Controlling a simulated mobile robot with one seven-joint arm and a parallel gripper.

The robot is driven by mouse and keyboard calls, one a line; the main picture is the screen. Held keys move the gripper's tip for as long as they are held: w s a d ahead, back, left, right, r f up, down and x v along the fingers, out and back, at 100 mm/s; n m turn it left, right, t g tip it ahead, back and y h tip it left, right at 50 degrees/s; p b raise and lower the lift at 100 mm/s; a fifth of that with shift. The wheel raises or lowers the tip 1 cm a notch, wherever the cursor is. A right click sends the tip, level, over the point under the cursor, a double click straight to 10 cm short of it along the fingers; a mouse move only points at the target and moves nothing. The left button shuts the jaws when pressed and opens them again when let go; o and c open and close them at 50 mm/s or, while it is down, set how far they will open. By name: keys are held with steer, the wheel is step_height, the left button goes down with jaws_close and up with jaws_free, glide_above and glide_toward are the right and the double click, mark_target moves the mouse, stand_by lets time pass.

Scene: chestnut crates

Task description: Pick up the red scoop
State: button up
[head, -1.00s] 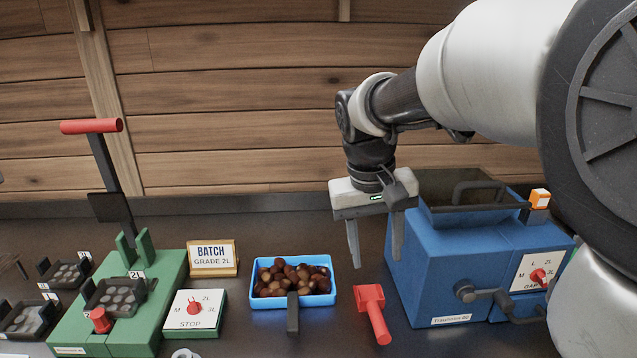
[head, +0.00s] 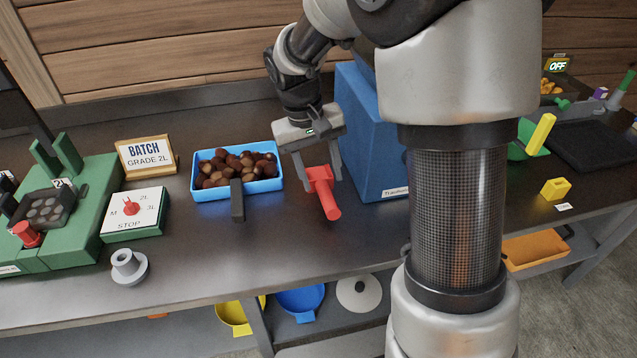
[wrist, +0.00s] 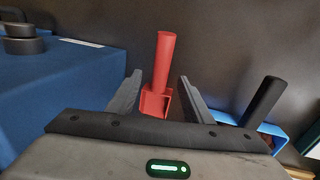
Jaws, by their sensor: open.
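The red scoop (head: 323,190) lies on the dark table between the blue tray of chestnuts and the blue machine. Its handle points toward the front edge of the table. My gripper (head: 319,184) is open, with its fingers reaching down on either side of the scoop's head end. In the wrist view the red scoop (wrist: 162,75) shows between the two open fingers (wrist: 155,95), with its handle extending away beyond them. I cannot tell whether either finger touches it.
A blue tray (head: 238,188) of chestnuts with a dark handle is close on the left. The blue machine (head: 372,140) is close on the right. A grey flanged part (head: 128,268) and a STOP dial box (head: 134,214) stand farther left. Table in front of the scoop is clear.

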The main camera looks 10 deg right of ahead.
mark_target(325, 191)
steer(key=f, duration=0.1)
steer(key=f+b, duration=0.1)
steer(key=f, duration=0.1)
steer(key=f+b, duration=0.1)
steer(key=f, duration=0.1)
steer(key=shift+d+f, duration=0.2)
steer(key=shift+d, duration=0.2)
steer(key=shift+r, duration=0.1)
jaws_close()
